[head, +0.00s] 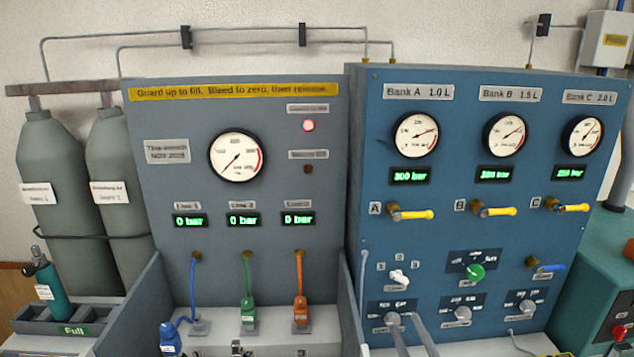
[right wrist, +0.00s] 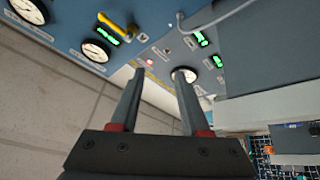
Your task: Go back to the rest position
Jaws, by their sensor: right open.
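My right gripper (head: 404,320) shows at the bottom of the head view, in front of the lower part of the blue bank panel (head: 455,250). Its two fingers are apart, with nothing between them. In the right wrist view the same gripper (right wrist: 159,75) points toward the panels, its fingers spread and empty. The fingers cross in front of the lower left knob area of the blue panel, and I cannot tell whether they touch it. My left gripper is not in the head view.
A grey panel (head: 238,115) with a gauge and 0 bar displays stands left of the blue panel. Blue, green (head: 248,315) and orange (head: 300,310) hose connectors stand below it. Grey cylinders (head: 60,200) and a small green bottle (head: 42,283) are at left. A teal box (head: 590,300) is at right.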

